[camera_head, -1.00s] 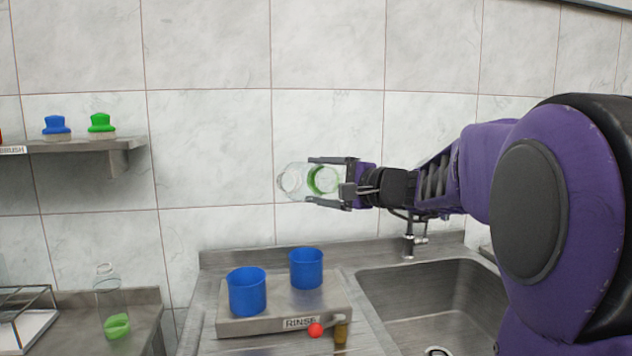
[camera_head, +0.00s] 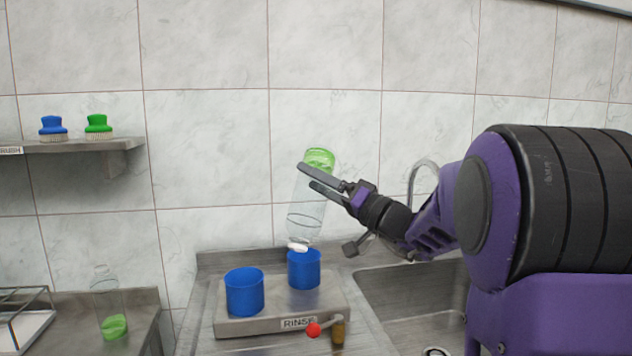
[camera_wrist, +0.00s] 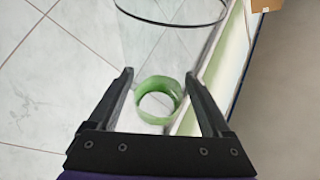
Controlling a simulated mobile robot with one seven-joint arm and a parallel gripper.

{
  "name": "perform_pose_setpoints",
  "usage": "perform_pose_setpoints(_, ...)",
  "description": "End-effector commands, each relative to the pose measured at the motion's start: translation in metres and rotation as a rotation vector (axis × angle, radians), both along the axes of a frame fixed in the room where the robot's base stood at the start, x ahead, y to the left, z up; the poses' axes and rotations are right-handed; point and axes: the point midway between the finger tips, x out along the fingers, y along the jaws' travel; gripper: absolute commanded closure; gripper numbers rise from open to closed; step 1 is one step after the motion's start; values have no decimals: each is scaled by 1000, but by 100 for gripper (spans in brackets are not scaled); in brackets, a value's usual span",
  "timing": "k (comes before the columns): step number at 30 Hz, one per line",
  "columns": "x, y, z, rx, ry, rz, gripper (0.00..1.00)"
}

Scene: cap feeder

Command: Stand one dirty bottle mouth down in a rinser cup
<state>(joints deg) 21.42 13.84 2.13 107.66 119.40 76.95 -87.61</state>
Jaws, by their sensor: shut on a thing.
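My gripper (camera_head: 325,184) is shut on a clear bottle (camera_head: 307,212) with a green base part (camera_head: 319,158). The bottle is nearly upside down and slightly tilted, its white mouth end (camera_head: 298,247) at the lower end. The mouth is at or just above the rim of the far blue rinser cup (camera_head: 304,270); I cannot tell whether it is inside. In the wrist view the bottle's green ring (camera_wrist: 160,100) shows between my fingers (camera_wrist: 165,98). The near blue cup (camera_head: 244,292) looks empty.
Both cups stand on a RINSE block (camera_head: 265,325) with a red-knobbed lever (camera_head: 313,330). A sink (camera_head: 410,300) is at right. Another clear bottle with green in it (camera_head: 110,310) stands on the left counter. Blue and green brushes (camera_head: 75,126) sit on a shelf.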

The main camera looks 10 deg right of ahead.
Motion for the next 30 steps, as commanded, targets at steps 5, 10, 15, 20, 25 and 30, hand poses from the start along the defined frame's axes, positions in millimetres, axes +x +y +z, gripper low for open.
perform_pose_setpoints(5,1,0,-1,-134,-212,1,70)
perform_pose_setpoints(10,1,0,-1,-261,-414,0,70)
perform_pose_setpoints(15,3,-1,-1,-374,-594,0,70)
perform_pose_setpoints(20,32,0,-9,-367,-583,2,70)
perform_pose_setpoints(25,66,-1,-16,-367,-581,1,70)
perform_pose_setpoints(30,101,-2,-24,-366,-581,0,70)
